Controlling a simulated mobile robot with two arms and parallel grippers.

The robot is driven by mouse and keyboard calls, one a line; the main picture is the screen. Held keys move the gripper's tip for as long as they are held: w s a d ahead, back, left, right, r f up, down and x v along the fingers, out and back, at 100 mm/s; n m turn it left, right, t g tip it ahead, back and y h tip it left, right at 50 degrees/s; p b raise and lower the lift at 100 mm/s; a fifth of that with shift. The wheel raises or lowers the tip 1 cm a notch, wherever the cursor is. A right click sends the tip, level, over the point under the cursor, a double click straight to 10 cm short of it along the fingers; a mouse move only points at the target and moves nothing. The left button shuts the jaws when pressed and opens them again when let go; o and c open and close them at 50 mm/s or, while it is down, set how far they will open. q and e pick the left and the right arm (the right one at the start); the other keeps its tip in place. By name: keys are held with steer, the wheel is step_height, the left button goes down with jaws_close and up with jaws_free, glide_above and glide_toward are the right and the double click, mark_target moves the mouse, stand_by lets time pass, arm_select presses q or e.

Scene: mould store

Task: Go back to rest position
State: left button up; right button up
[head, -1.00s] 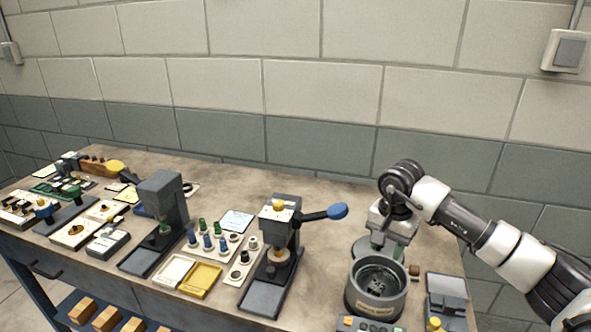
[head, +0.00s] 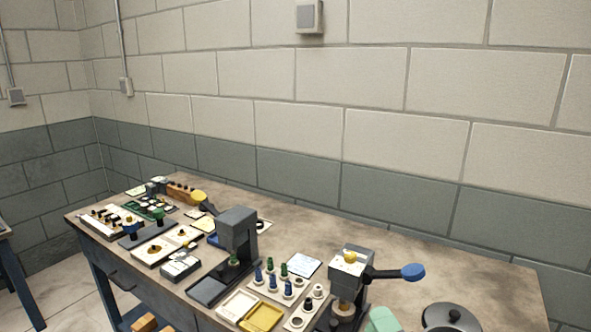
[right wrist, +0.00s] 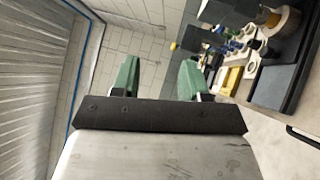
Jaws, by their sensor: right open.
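My right gripper shows in the right wrist view (right wrist: 158,78) with its two green fingers apart and nothing between them. My left gripper is in neither view. A dark round lid with a knob (head: 452,318) is cut off by the bottom edge, right of the gripper. What it rests on is hidden.
The workbench (head: 490,285) is bare along its back right. A press with a blue-knobbed lever (head: 413,272) and a grey press (head: 237,235) stand on it. A yellow tray (head: 262,317), bottles (head: 271,280) and small parts fill the left. A wall closes the back.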

steer(key=s+d+f+m+g+h, duration=0.6)
steer(key=s+f+m+g+h, duration=0.15)
steer(key=f+m, duration=0.55)
steer(key=s+f+m+g+y, duration=0.1)
steer(key=s+f+m+g, duration=0.25)
steer(key=s, duration=0.45)
steer(key=s+f+m+g, duration=0.3)
steer(key=s+m+g, duration=0.15)
steer(key=s, duration=0.45)
step_height(320, 180, down, 28)
steer(key=s+g, duration=0.1)
steer(key=g, duration=0.1)
steer(key=s+d+f+g, duration=0.1)
steer(key=s+d+f, duration=0.2)
steer(key=s+f, duration=1.1)
steer(key=shift+s+n, duration=0.4)
steer(key=shift+s, duration=0.35)
